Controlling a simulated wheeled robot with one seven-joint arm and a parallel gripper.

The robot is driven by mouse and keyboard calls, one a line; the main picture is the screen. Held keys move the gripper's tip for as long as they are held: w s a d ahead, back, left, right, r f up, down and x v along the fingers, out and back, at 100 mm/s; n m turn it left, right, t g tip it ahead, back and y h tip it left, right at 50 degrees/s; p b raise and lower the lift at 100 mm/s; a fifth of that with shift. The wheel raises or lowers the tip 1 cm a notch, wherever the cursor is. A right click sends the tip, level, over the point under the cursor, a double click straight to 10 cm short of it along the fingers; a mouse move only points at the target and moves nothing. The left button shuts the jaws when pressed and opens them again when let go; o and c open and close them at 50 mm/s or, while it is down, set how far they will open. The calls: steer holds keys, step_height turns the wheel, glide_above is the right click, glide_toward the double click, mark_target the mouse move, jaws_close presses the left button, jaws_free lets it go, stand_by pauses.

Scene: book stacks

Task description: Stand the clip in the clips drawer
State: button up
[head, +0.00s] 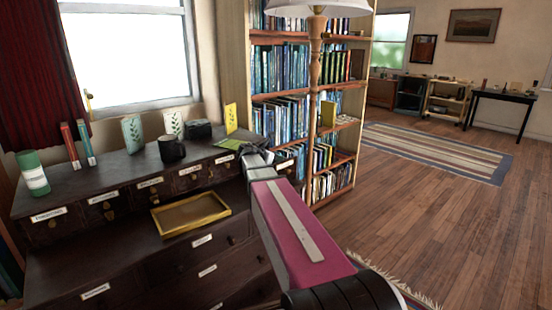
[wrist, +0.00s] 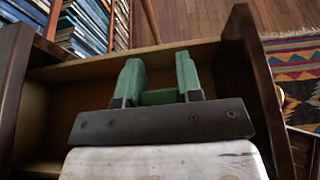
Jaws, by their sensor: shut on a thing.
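In the wrist view my gripper (wrist: 160,76) points into an open wooden drawer (wrist: 65,72), above its floor. Its two green fingers are apart, with a small green piece, apparently the clip (wrist: 158,97), between them. The gripper is shut on it. I cannot tell whether the clip touches the drawer floor. In the head view my gripper (head: 257,153) is at the right end of the dark cabinet (head: 110,212), and my arm hides much of that end. The drawer labels are too small to read, so I cannot confirm which drawer this is.
A yellow tray (head: 190,214) lies on the cabinet's lower ledge. A black mug (head: 171,149), a green-and-white bottle (head: 32,173) and several upright books stand on top. A full bookcase (head: 283,110) stands close behind the gripper.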

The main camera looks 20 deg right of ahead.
steer(key=o, duration=0.9)
steer(key=shift+r, duration=0.4)
steer(key=v, duration=1.2)
steer(key=shift+r, duration=0.25)
